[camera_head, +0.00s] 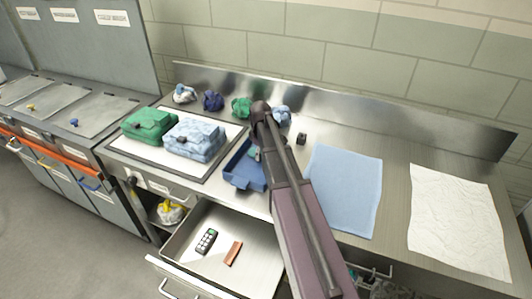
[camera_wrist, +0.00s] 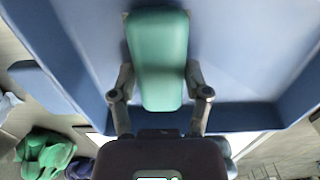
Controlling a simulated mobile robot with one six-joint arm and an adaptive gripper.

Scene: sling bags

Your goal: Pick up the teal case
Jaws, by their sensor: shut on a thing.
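The teal case (camera_wrist: 158,60) is a rounded, oblong case lying inside the blue tray. In the wrist view my gripper (camera_wrist: 160,92) has one finger on each side of it and is shut on it. The blue tray (camera_wrist: 70,45) surrounds it. In the head view the blue tray (camera_head: 240,172) stands on the steel counter, and a small teal bit of the case (camera_head: 254,153) shows beside my arm. My arm hides most of the case and the gripper there. I cannot tell whether the case touches the tray floor.
A green bag (camera_head: 148,125) and a pale blue bag (camera_head: 194,139) sit on a mat left of the tray. Several crumpled cloths lie behind. A blue cloth (camera_head: 343,188) and a white cloth (camera_head: 460,220) lie right. An open drawer (camera_head: 190,247) below holds a remote (camera_head: 206,241).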

